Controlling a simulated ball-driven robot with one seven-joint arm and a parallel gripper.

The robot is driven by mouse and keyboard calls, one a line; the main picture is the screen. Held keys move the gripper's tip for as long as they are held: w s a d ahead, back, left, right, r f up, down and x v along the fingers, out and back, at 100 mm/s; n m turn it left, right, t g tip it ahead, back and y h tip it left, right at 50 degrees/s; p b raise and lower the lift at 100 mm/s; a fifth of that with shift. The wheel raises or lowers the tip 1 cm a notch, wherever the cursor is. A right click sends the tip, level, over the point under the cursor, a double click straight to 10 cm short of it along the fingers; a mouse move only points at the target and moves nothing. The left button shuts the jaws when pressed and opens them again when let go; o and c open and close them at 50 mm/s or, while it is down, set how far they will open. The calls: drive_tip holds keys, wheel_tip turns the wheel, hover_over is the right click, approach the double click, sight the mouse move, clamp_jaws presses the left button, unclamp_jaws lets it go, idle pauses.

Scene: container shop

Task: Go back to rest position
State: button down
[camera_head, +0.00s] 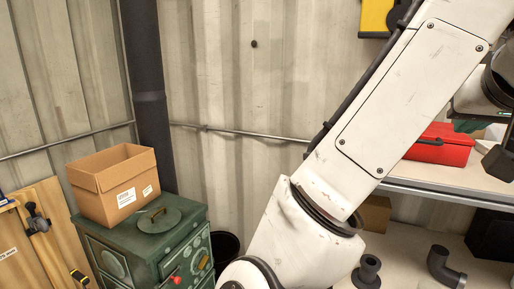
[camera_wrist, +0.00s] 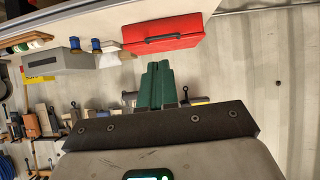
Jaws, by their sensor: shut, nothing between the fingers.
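My gripper (camera_wrist: 158,66) shows in the wrist view as two green fingers close together with nothing between them. It is shut. In the head view my white arm crosses the right half, and its far end runs out at the right edge. A bit of green shows there beside a red toolbox, but I cannot tell if it is a finger. In the wrist view the fingers point towards the red toolbox (camera_wrist: 163,33) and appear apart from it.
The toolbox (camera_head: 441,145) rests on a shelf (camera_head: 430,176). A grey box (camera_wrist: 62,62) sits near it. Black pipe pieces (camera_head: 441,265) stand lower down. An open cardboard box (camera_head: 115,185) sits on a green stove (camera_head: 185,243) at left. The corrugated wall (camera_head: 245,75) is close behind.

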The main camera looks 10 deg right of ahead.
drive_tip(key=w+f+n, duration=0.2)
drive_tip(key=f, duration=0.6)
drive_tip(key=w+f+n, duration=0.1)
drive_tip(key=w+f, duration=0.1)
drive_tip(key=f, duration=0.6)
drive_tip(key=s+f+n+g+y, duration=0.1)
drive_tip(key=s+f, duration=0.1)
drive_tip(key=f, duration=0.7)
drive_tip(key=s+f+n+g+y, duration=0.1)
drive_tip(key=s+f+n+g, duration=0.15)
drive_tip(key=f, duration=0.75)
drive_tip(key=s+a+f+g+y, duration=0.2)
drive_tip(key=s+a+f, duration=0.2)
drive_tip(key=s+f, duration=0.7)
drive_tip(key=s+a+f+g+y, duration=0.2)
drive_tip(key=s+a+f+g, duration=0.1)
drive_tip(key=s+f, duration=0.9)
drive_tip(key=shift+s+a, duration=0.6)
drive_tip(key=shift+a, duration=0.05)
